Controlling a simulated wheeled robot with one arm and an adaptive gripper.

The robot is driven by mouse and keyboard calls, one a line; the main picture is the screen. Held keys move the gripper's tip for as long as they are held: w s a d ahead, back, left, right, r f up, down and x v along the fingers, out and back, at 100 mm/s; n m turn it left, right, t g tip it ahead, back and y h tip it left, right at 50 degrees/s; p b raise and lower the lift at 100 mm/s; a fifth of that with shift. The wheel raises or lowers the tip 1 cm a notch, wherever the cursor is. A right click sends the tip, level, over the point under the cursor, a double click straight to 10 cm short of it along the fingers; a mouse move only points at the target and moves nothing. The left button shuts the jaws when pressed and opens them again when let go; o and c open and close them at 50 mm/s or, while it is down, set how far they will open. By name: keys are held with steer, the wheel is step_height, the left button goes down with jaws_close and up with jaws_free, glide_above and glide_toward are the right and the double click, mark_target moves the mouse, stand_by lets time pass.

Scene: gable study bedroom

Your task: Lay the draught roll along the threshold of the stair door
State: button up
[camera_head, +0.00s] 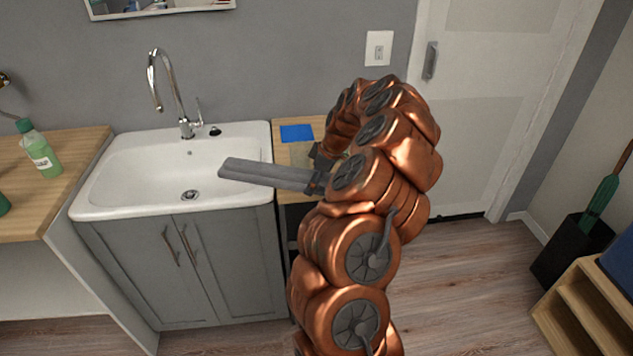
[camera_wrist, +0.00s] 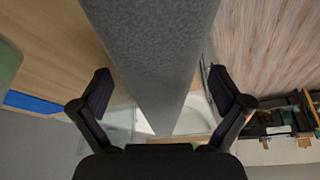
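The draught roll is a long grey bar (camera_head: 262,173). In the head view it sticks out to the left from my gripper (camera_head: 318,178), in the air in front of the sink and counter. In the wrist view the roll (camera_wrist: 155,50) runs between the two black fingers of my gripper (camera_wrist: 165,92), which are around it, one on each side. Its end on the gripper side is hidden behind my arm in the head view. A white door (camera_head: 480,120) with a metal handle stands at the back right. The dark strip of its threshold (camera_head: 458,217) shows at the floor, partly behind my arm.
A white sink (camera_head: 150,196) on a grey cabinet (camera_head: 195,265) is at left. A blue card (camera_head: 297,133) lies on the wooden counter. A black bin (camera_head: 570,252) and a wooden shelf (camera_head: 570,325) stand at right. The wooden floor (camera_head: 470,285) before the door is clear.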

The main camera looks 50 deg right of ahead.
steer(key=c, duration=1.7)
steer(key=shift+c, duration=0.2)
steer(key=shift+r, duration=0.1)
steer(key=shift+s+a+r+b, duration=0.25)
steer(key=shift+s+r+b, duration=0.05)
steer(key=shift+r+b, duration=0.1)
steer(key=s+a+r+b, duration=0.3)
steer(key=s+a+r, duration=0.4)
steer(key=s, duration=0.3)
steer(key=shift+s+a+b, duration=0.25)
steer(key=shift+a+b, duration=0.15)
steer(key=shift+a, duration=0.05)
